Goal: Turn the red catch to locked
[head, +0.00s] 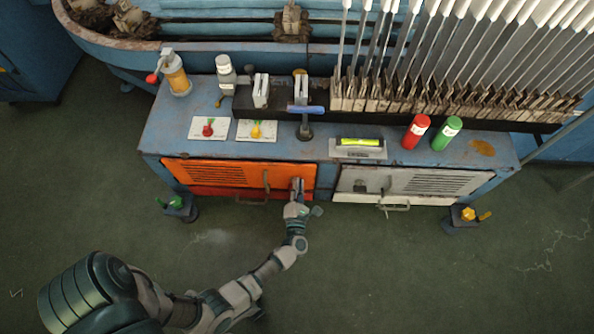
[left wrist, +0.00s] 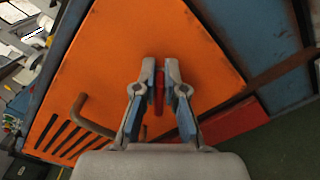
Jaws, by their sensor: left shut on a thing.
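The red catch (left wrist: 159,100) is on the orange door panel (left wrist: 120,50), at the front of the blue bench. In the left wrist view it is a narrow red bar between my two fingertips, standing lengthwise in the picture. My left gripper (left wrist: 160,75) is shut on it, a finger on each side. In the head view my left gripper (head: 297,184) is at the right part of the orange door (head: 215,172) and hides the catch. Whether the catch stands at locked cannot be read. My right gripper is in neither view.
A bent door handle (left wrist: 92,117) sticks out beside the gripper, near the slotted vents. A grey door (head: 430,182) with its own handle is to the right. Bottles, a level (head: 358,143) and two small plates stand on the bench top (head: 305,150). The green floor in front is clear.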

